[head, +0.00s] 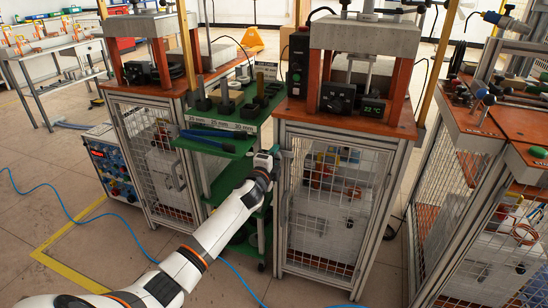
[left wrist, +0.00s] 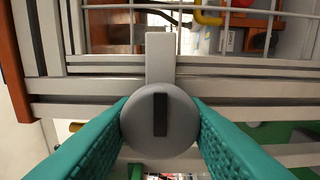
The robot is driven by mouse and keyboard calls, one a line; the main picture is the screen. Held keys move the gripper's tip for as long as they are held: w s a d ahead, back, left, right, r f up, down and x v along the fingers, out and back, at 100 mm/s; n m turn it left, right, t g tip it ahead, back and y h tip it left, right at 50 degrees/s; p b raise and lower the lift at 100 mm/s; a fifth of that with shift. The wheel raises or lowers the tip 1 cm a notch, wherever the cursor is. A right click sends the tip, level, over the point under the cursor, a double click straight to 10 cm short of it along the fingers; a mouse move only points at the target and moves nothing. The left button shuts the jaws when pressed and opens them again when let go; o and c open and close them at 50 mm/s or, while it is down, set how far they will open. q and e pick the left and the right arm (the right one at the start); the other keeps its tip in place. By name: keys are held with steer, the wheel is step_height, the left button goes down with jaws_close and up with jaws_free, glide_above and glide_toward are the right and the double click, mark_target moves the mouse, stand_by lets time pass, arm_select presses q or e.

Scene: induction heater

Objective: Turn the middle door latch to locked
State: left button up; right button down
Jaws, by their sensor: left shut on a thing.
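The middle cabinet's mesh door (head: 335,205) stands closed in its aluminium frame, below the press. Its latch (left wrist: 160,58) shows in the left wrist view as a round grey knob with a dark bar mark and a flat grey tab. The tab points up in that view, across the frame rails to the mesh edge. My left gripper (head: 277,153) is at the left post of this cabinet. In the left wrist view its teal fingers (left wrist: 160,118) are shut on the knob from both sides. In the head view the latch is mostly hidden by the gripper. My right gripper is out of view.
A green shelf cart (head: 238,147) with dark cylinders stands left of the middle cabinet, close to my left arm. Another mesh cabinet (head: 155,165) stands further left, and one (head: 450,215) stands at right. A blue cable (head: 75,205) lies on the floor.

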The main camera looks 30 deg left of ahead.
arm_select(q)
steer(key=shift+f, duration=0.1)
steer(key=o, duration=0.9)
steer(key=p+v, duration=0.2)
steer(key=v, duration=1)
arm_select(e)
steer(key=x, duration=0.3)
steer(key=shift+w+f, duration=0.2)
arm_select(q)
steer(key=shift+d, duration=0.1)
